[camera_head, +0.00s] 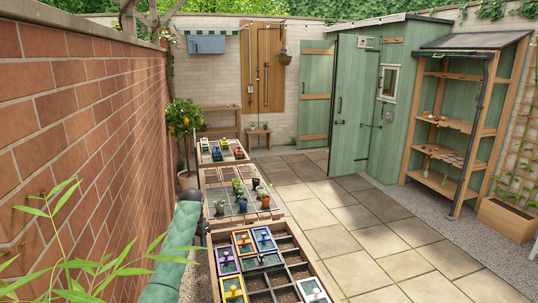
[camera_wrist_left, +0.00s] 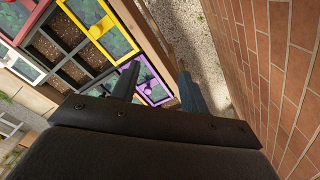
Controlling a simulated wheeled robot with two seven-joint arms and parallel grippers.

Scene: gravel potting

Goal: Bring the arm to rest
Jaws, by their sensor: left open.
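My left gripper (camera_wrist_left: 158,70) shows in the left wrist view. Its two dark fingers are spread apart with nothing between them. Beyond the fingers are the purple-framed tray (camera_wrist_left: 158,86) and a strip of gravel (camera_wrist_left: 187,35) beside the brick wall (camera_wrist_left: 285,70). In the head view a green padded shape (camera_head: 176,250) with dark parts at its far end stands between the wall and the wooden crate; I cannot make out gripper fingers there. My right gripper is in neither view.
The wooden crate (camera_head: 318,274) holds framed trays, including a yellow one (camera_head: 232,290) and a purple one (camera_head: 226,260). A gridded bed (camera_head: 231,205) with small pots stands behind it. The brick wall is close on the left. The paving (camera_head: 385,235) to the right is clear.

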